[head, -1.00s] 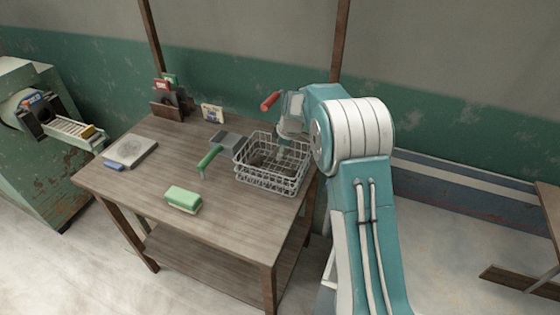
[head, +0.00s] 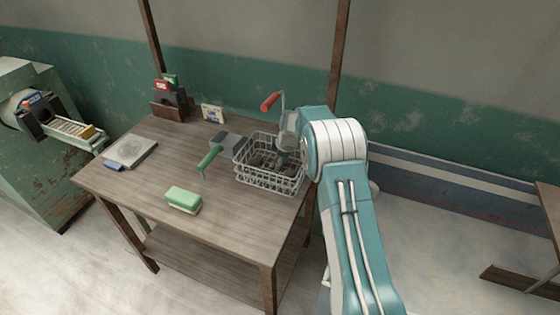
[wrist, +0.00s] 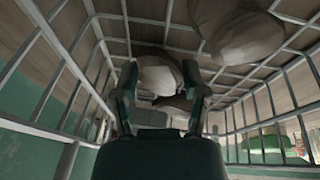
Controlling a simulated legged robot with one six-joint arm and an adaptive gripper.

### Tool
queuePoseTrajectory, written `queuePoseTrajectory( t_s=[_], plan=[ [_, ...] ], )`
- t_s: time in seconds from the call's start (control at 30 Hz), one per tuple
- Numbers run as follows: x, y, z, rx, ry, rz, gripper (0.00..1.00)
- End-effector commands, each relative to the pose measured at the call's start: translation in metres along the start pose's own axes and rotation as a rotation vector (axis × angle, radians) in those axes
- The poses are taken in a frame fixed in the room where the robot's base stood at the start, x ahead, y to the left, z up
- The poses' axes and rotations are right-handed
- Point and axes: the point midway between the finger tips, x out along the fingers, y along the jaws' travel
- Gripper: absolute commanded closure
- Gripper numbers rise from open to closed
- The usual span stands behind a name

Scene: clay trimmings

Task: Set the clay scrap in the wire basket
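The white wire basket (head: 268,184) stands at the right end of the wooden table. My gripper reaches down into it, mostly hidden behind its wires in the head view. In the wrist view my gripper (wrist: 160,82) has its two fingers apart, with a pale clay lump (wrist: 160,72) showing between the fingertips. I cannot tell whether they press on it or merely stand around it. A larger clay lump (wrist: 238,36) lies on the basket's wires to the upper right. Another lump (wrist: 172,102) shows partly behind the fingers. Dark lumps (head: 257,160) also show inside the basket in the head view.
The green block (head: 183,199), green-handled tool (head: 209,159), grey tray (head: 223,140) and a round-topped slab (head: 132,151) are on the table. A red-handled crank (head: 270,101) rises behind the basket.

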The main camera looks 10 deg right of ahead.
Motion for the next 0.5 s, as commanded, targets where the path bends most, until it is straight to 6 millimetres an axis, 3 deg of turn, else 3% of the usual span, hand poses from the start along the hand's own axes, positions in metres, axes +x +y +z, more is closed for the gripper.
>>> queuePoseTrajectory(
  t_s=[0.03,0.07,0.5],
  plan=[
    [0.0001,-0.0001,0.0000,0.000,0.000,0.000,0.21],
    [0.0001,-0.0002,0.0000,0.000,0.000,-0.001,0.08],
    [-0.0013,0.0001,-0.0004,0.000,0.000,0.000,0.08]
  ],
)
